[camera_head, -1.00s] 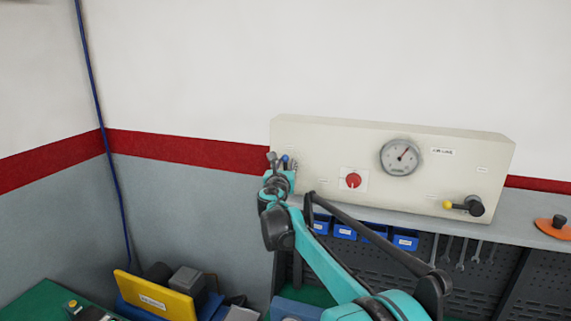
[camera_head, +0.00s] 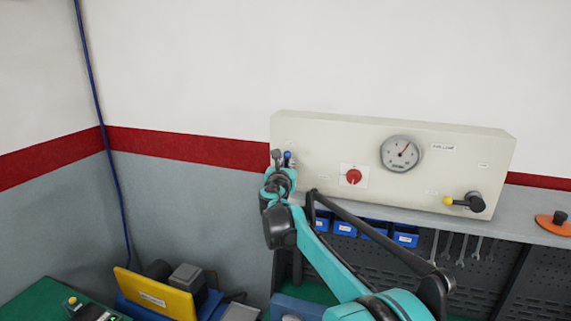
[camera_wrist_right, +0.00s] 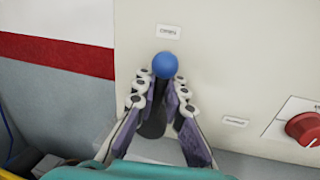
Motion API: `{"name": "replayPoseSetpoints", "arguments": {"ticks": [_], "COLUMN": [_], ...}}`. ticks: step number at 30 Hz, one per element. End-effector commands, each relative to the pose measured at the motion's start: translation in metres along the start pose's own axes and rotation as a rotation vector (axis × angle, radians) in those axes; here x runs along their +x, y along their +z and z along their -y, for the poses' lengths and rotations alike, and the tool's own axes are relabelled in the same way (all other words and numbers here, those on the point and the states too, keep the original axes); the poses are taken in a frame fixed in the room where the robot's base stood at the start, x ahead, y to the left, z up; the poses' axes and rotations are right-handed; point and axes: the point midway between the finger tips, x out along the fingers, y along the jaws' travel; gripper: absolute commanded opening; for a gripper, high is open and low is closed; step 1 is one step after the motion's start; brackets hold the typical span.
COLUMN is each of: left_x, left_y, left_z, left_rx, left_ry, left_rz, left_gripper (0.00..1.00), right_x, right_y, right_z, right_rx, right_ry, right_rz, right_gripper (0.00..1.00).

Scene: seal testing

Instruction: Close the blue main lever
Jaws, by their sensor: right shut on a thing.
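The blue main lever shows in the right wrist view as a blue ball knob (camera_wrist_right: 165,66) on a dark stem, pointing up toward a small label. Its blue knob (camera_head: 287,155) also shows at the left end of the beige panel (camera_head: 330,142) in the head view. My right gripper (camera_wrist_right: 160,92) is shut on the lever, one finger on each side of the stem just below the knob. In the head view my right gripper (camera_head: 282,164) partly hides the stem and the lever's base. My left gripper is not in view.
The panel carries a red knob (camera_head: 353,177), a round gauge (camera_head: 401,154) and a yellow-tipped black lever (camera_head: 474,204). Blue bins (camera_head: 405,240) and wrenches hang below the shelf. A yellow sign (camera_head: 155,294) stands lower left. The wall above the panel is clear.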

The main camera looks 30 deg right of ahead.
Motion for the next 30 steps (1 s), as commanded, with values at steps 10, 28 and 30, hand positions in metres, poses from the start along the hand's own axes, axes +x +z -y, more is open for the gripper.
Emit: {"name": "replayPoseSetpoints", "arguments": {"ticks": [10,28,30], "left_x": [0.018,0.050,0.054], "left_y": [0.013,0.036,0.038], "left_z": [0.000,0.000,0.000], "left_rx": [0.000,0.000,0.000], "left_ry": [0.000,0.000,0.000], "left_rz": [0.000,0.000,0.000], "left_gripper": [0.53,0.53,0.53], "right_x": [-0.002,-0.008,-0.008], "right_y": [-0.001,-0.019,-0.022], "right_z": [0.018,0.046,0.049], "right_rx": [0.265,0.826,0.891], "right_ry": [-0.002,-0.003,-0.002], "right_rz": [0.058,0.172,0.185], "right_gripper": [0.00,0.00,0.00]}}
